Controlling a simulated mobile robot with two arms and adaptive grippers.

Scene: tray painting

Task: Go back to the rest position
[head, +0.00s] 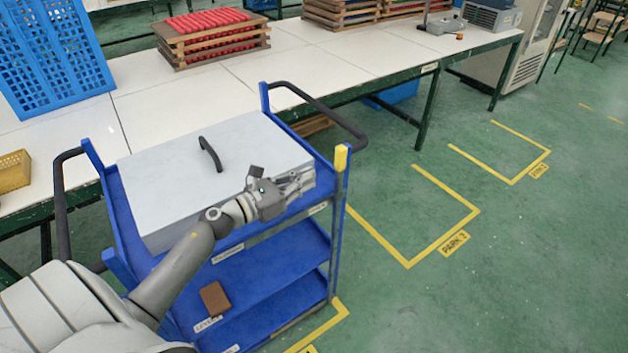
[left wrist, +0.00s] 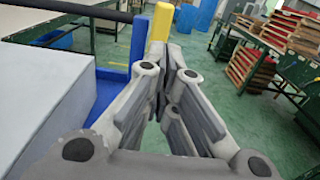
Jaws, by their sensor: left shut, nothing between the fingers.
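My left gripper (head: 302,181) is shut and empty. In the head view it is over the right front part of the blue cart (head: 333,215), in front of the grey box with a black handle (head: 215,165) on the cart's top. In the left wrist view its fingers (left wrist: 175,62) point past the cart's yellow-topped corner post (left wrist: 161,22), with the pale box (left wrist: 50,110) at the left. My left arm reaches in from the lower left of the head view. My right gripper is not in view.
A long white table (head: 345,58) stands behind the cart, with a stack of red-filled wooden trays (head: 211,40) and a blue crate (head: 50,55). A small brown block (head: 215,298) lies on a lower cart shelf. Green floor with yellow parking marks (head: 408,264) is clear at right.

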